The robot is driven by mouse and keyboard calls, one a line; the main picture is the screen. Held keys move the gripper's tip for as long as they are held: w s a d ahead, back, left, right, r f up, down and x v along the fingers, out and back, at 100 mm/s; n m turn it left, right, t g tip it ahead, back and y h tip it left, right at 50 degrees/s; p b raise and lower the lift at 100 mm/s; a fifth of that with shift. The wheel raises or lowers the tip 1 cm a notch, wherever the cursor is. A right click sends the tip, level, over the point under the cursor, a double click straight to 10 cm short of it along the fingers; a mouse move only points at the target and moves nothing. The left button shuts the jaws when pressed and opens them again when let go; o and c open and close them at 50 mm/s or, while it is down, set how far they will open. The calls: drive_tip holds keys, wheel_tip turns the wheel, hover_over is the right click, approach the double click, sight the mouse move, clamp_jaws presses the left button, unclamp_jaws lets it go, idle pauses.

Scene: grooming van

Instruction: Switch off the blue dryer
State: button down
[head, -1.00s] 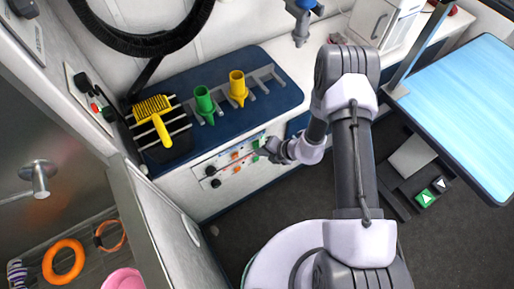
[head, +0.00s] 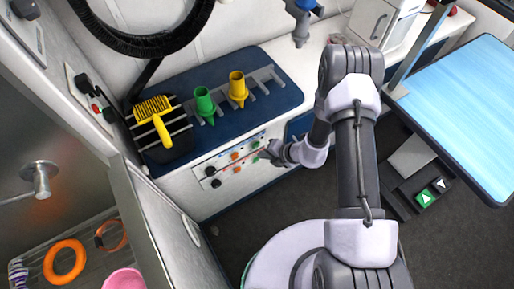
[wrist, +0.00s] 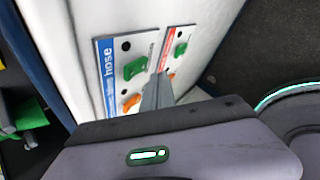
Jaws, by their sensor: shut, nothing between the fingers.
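My gripper (head: 266,154) is shut and empty, in front of the control panel on the white cabinet (head: 205,195). In the wrist view, its closed fingers (wrist: 158,82) point at the gap between two label plates. The left plate (wrist: 112,88) has a blue strip with the word "hose", a green switch (wrist: 135,68) and an orange switch (wrist: 131,103). The right plate (wrist: 168,40) has a red strip, a green switch (wrist: 180,49) and an orange one, partly hidden by the fingers. Whether the fingers touch anything is unclear. No dryer is clearly identifiable; a blue-topped nozzle (head: 302,20) hangs at the top.
A blue-topped table (head: 460,110) stands right. An open door (head: 160,225) is at left; dark floor lies between.

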drive_tip(key=shift+s+d+r+p, duration=0.15)
drive_tip(key=shift+s+d, duration=0.3)
drive_tip(key=shift+s, duration=0.25)
drive_tip(key=shift+s+d+r+p, duration=0.1)
drive_tip(key=shift+s+d+p, duration=0.05)
drive_tip(key=shift+s+d, duration=0.45)
drive_tip(key=shift+s+d+r+p, duration=0.15)
drive_tip(key=shift+s+d, duration=0.2)
drive_tip(key=shift+s, duration=0.45)
